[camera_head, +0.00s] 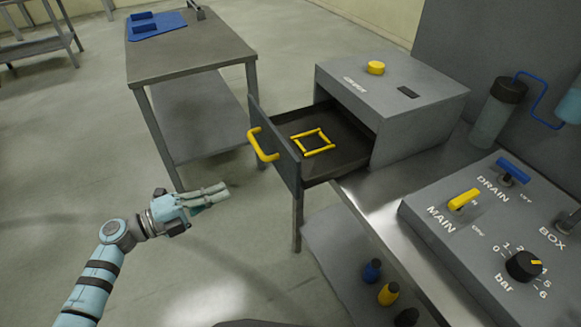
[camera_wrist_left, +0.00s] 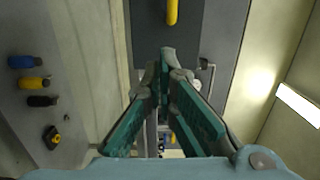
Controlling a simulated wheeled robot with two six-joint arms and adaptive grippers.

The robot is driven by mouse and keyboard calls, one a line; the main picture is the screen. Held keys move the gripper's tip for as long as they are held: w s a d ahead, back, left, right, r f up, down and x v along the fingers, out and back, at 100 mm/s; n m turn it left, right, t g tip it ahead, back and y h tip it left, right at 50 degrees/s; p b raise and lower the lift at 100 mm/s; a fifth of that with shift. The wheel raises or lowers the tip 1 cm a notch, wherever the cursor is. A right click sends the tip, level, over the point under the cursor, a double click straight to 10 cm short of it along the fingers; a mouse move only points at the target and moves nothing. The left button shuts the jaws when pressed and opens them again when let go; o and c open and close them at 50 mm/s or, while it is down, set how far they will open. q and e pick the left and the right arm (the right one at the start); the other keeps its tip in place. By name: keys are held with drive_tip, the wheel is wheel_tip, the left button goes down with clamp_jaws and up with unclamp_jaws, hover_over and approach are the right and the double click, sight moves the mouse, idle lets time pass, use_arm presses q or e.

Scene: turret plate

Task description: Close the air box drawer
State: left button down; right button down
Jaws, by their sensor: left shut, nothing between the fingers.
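The air box (camera_head: 425,84) is a grey case with a yellow knob on top, standing at the back of the bench. Its drawer (camera_head: 345,150) is pulled out to the left. The drawer's grey front panel (camera_head: 273,153) carries a yellow bar handle (camera_head: 262,146). My left gripper (camera_head: 222,192) is shut and empty, left of and nearer than the drawer front, apart from it. In the left wrist view the shut fingertips (camera_wrist_left: 166,56) point toward the grey front panel (camera_wrist_left: 215,22) and the yellow handle (camera_wrist_left: 172,12). My right gripper is out of view.
A yellow square outline (camera_head: 313,142) lies in the drawer. A control panel (camera_head: 490,230) with DRAIN and MAIN levers and a bar dial stands at right. A grey table (camera_head: 185,55) stands behind left. Small bottles (camera_head: 388,293) sit below the bench. Floor around my left gripper is clear.

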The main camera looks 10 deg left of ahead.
use_arm(q)
drive_tip(key=s+d, duration=0.1)
drive_tip(key=s, duration=0.1)
drive_tip(key=m+g, duration=0.1)
approach(289, 177)
drive_tip(key=shift+h, duration=0.3)
drive_tip(key=x, duration=0.7)
drive_tip(key=shift+s+f+p, duration=0.1)
drive_tip(key=shift+p, duration=0.3)
